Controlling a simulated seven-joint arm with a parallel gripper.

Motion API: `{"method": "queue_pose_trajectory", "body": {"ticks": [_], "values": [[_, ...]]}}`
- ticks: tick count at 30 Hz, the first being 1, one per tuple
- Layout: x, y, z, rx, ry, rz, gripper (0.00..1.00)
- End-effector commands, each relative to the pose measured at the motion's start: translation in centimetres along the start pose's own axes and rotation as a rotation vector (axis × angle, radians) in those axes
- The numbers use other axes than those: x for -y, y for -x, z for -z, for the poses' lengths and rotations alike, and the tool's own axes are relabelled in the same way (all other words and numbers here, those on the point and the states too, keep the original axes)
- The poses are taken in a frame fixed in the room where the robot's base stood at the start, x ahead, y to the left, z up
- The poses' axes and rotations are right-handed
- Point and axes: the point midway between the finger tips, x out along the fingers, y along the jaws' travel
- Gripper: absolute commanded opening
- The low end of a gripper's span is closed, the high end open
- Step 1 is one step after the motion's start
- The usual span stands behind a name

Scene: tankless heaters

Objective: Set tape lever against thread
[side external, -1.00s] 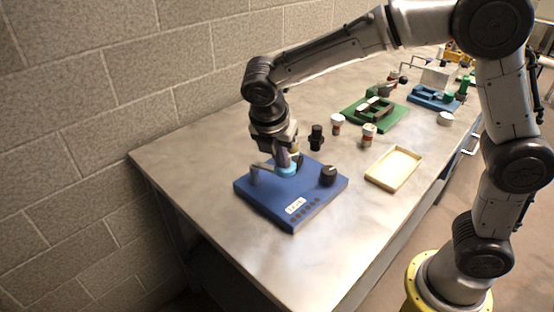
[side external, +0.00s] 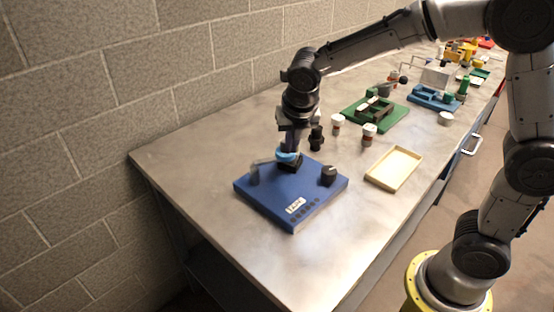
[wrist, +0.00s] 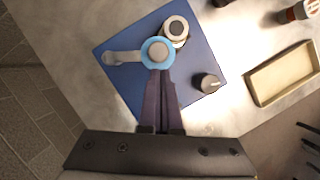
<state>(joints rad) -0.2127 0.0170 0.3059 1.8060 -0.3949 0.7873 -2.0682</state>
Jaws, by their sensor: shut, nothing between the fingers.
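A blue base board (side external: 285,200) with a white label and several dark buttons lies on the bench. On it is a grey lever arm (side external: 265,162), also in the wrist view (wrist: 125,57), with a light-blue round end (wrist: 158,52). A round pale piece with a dark centre (wrist: 176,28), perhaps the thread spool, stands right beside the light-blue end. They overlap in the wrist view, and I cannot tell if they touch. My gripper (wrist: 161,73) is shut and empty, its fingertips at the near side of the light-blue end. In the side view my gripper (side external: 289,146) hides the spool.
A black knob (wrist: 206,84) stands on the board, right of my fingers. A pale wooden tray (side external: 394,168) lies to the right. Small capped bottles (side external: 369,134) and a dark upright piece (side external: 316,137) stand behind, before a green fixture (side external: 375,112). Front bench left of the tray is clear.

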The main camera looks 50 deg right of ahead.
Motion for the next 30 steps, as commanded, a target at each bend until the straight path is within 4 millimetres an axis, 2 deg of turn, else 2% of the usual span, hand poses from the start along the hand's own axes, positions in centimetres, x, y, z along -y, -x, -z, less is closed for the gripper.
{"method": "queue_pose_trajectory", "body": {"ticks": [23,26,30], "values": [[0.1,-0.1,-0.4,0.0,-0.001,0.0,0.0],[0.2,0.1,0.2,0.0,0.0,0.0,0.0],[0.3,0.9,2.2,0.0,0.004,-0.001,0.0]]}}
